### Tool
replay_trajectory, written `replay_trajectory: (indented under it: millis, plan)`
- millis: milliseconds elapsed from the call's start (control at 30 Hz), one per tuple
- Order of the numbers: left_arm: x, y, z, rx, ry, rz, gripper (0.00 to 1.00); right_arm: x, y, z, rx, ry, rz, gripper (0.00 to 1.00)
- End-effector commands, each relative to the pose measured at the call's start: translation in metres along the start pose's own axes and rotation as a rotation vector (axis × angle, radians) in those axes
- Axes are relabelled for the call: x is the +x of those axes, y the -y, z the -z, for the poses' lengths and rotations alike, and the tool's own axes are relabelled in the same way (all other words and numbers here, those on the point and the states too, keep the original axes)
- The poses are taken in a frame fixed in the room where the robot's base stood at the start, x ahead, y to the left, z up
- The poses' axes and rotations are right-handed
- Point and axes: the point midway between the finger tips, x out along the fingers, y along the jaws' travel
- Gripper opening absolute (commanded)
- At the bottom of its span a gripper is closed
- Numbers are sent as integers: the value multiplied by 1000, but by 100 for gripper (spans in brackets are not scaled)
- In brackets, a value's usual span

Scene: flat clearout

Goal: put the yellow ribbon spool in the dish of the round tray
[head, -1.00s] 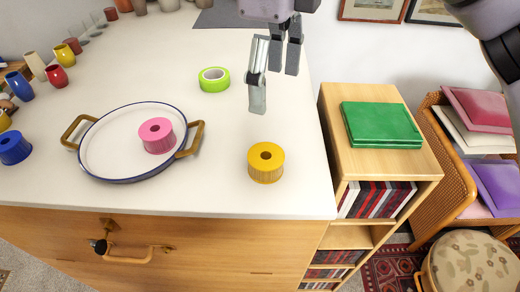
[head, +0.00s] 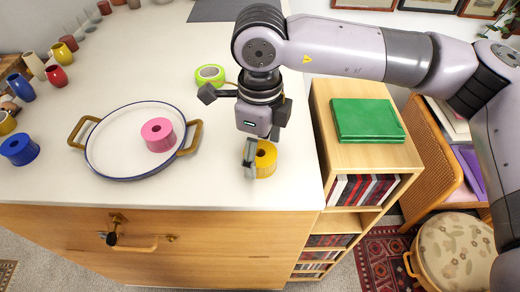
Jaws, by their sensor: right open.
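The yellow ribbon spool (head: 267,160) stands upright on the white top near its front right corner. My right gripper (head: 256,160) is over it, pointing down, with its jaws open. The round tray (head: 101,164), white with a blue rim and two brass-coloured handles, lies to the left. A pink spool (head: 157,135) stands on the right part of its dish. My left gripper is not in view.
A green tape roll (head: 210,75) lies behind the tray. A blue spool (head: 19,149) and several cups stand at the left. A lower wooden shelf with a green folder (head: 373,120) adjoins the right edge. The top is bare between tray and yellow spool.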

Motion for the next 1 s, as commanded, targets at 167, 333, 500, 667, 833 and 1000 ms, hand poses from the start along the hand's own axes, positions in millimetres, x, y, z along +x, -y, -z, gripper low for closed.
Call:
replay_trajectory:
  millis: [167, 333, 500, 667, 833, 1000]
  plan:
    - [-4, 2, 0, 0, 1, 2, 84, 10, 0, 0, 0, 1, 0, 72]
    - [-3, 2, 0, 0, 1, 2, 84, 10, 0, 0, 0, 1, 1, 71]
    - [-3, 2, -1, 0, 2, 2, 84, 10, 0, 0, 1, 1, 1, 60]
    - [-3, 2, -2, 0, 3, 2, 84, 10, 0, 0, 1, 1, 1, 49]
    - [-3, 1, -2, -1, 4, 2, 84, 10, 0, 0, 1, 1, 1, 38]
    - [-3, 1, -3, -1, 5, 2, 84, 10, 0, 0, 1, 1, 1, 26]
